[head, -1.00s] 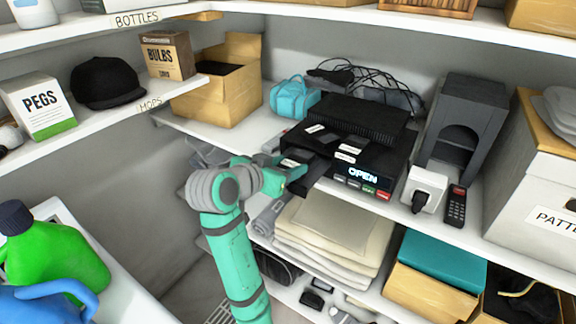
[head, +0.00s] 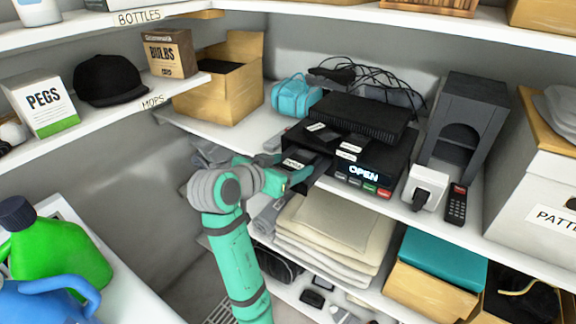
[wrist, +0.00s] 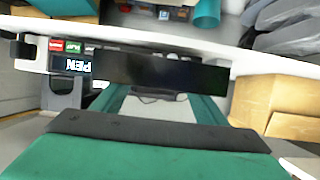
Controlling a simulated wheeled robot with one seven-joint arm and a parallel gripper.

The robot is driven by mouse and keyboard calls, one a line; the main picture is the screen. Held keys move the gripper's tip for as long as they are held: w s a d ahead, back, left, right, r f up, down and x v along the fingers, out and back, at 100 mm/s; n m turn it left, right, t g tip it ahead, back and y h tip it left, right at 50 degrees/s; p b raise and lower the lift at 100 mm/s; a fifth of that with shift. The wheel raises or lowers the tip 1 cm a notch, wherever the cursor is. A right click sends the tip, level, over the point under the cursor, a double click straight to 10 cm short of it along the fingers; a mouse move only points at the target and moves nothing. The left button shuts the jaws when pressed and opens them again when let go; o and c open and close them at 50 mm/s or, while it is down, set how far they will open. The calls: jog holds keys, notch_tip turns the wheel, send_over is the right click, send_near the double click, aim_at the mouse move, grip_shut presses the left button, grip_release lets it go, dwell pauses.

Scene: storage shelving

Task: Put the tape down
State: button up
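A black video tape (head: 301,158) with a white label shows at my gripper (head: 301,178), at the left front of the black video player (head: 343,172). My gripper appears shut on the tape, though its fingers partly hide it. In the wrist view the tape is a dark block (wrist: 165,72) across the teal fingers (wrist: 160,108). It overlaps the player's front and part of its lit display. The player reads OPEN and stands on the middle shelf. Other white labels show on and beside the player's top. Whether the tape touches the shelf or the player I cannot tell.
A stack of folded cloths (head: 330,235) lies below the player. A white plug adapter (head: 425,188) and a phone-like remote (head: 456,204) stand to its right, before a grey arch-shaped unit (head: 462,125). A teal bag (head: 295,97) and an open cardboard box (head: 225,92) stand behind left.

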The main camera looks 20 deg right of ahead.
jog(key=shift+d, duration=0.15)
jog(key=shift+r, duration=0.1)
jog(key=v, duration=0.7)
jog(key=shift+s+a, duration=0.15)
jog(key=shift+a, duration=0.1)
jog(key=shift+r, duration=0.1)
